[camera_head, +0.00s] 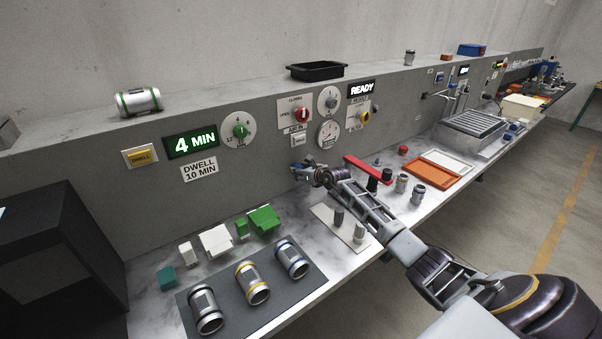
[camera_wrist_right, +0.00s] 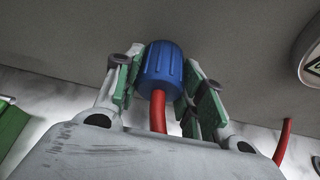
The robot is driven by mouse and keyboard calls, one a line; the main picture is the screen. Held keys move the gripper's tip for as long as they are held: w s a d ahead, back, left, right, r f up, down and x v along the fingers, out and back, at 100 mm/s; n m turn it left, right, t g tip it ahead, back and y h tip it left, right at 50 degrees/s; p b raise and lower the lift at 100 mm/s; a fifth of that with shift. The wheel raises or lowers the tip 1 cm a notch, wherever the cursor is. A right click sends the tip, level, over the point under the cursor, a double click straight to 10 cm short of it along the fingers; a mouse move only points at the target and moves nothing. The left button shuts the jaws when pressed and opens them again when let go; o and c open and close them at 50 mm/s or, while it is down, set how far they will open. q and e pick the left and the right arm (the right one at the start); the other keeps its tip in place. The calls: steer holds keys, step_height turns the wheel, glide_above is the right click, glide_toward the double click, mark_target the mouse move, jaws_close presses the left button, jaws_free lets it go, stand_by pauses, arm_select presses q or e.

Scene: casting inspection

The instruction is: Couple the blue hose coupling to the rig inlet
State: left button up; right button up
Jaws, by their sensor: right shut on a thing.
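The blue hose coupling (camera_wrist_right: 161,66) is a ribbed blue cap on a red hose (camera_wrist_right: 158,112), held between green-padded fingers in the wrist view. My right gripper (camera_wrist_right: 166,84) is shut on it. In the head view my right gripper (camera_head: 304,170) is low in front of the grey wall panel, below the gauge and labels. The coupling is too small there to make out clearly. I cannot pick out the rig inlet with certainty; the gripper may hide it. My left gripper is not in view.
The wall panel holds a red knob (camera_head: 302,115), a gauge (camera_head: 328,133) and a READY display (camera_head: 361,89). A dark mat (camera_head: 222,311) with three cylindrical castings lies at front left.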

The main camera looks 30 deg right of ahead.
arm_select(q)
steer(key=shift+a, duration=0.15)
arm_select(e)
steer(key=shift+r, duration=0.1)
steer(key=o, duration=0.7)
steer(key=shift+w, duration=0.1)
steer(key=o, duration=0.4)
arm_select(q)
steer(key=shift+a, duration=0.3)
arm_select(e)
steer(key=shift+v, duration=6)
steer(key=shift+a, duration=0.1)
